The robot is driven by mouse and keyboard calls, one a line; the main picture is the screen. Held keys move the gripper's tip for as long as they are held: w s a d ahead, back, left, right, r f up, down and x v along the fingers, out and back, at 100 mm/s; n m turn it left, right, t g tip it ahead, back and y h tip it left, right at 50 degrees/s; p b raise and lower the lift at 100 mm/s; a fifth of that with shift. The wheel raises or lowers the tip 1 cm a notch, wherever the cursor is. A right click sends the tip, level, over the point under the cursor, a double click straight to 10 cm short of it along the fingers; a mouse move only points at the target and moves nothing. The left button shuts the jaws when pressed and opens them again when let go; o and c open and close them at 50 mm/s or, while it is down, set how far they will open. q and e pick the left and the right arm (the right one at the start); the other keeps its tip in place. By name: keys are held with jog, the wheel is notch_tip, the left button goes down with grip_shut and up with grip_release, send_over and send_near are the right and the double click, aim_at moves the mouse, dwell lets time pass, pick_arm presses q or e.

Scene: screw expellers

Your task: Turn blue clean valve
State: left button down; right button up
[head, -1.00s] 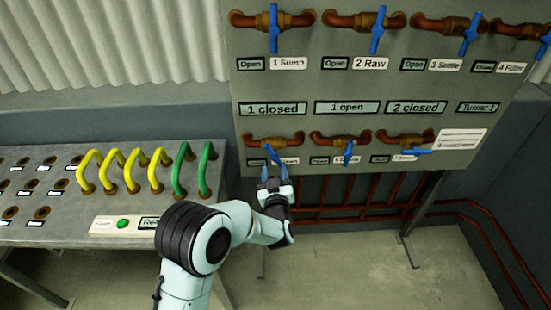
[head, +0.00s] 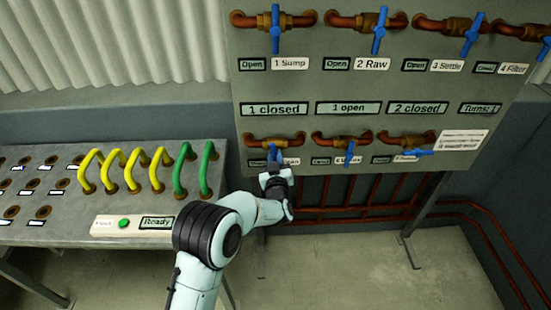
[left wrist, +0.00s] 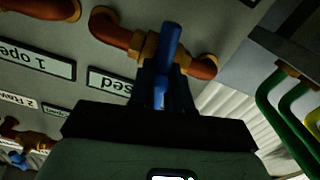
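The blue clean valve handle (head: 273,152) is at the left end of the panel's lower row. It points roughly downward from its brass body, above a label partly hidden by my gripper, ending in "ean". In the left wrist view, the blue handle (left wrist: 171,42) runs down between the dark fingers of my left gripper (left wrist: 168,85). In the head view, my left gripper (head: 274,172) is at the handle's lower end. The fingers lie close on either side of the handle; whether they press on it is unclear. My right gripper is not in view.
Valve 6 (head: 349,153) is just to the right, and another blue handle (head: 419,153) lies sideways farther right. Several upper-row valves hang above. A bench (head: 60,232) with yellow and green hoses stands left. Red pipes (head: 350,210) run below the panel.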

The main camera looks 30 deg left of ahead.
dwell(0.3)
pick_arm(q)
jog(key=shift+r+m+p, duration=0.1)
jog(key=shift+m+p, duration=1)
jog(key=shift+m, duration=1.6)
jog(key=c, duration=0.9)
grip_release()
jog(key=shift+c, duration=0.2)
jog(key=shift+s, duration=0.1)
jog(key=v, duration=1.3)
jog(key=shift+s, duration=0.15)
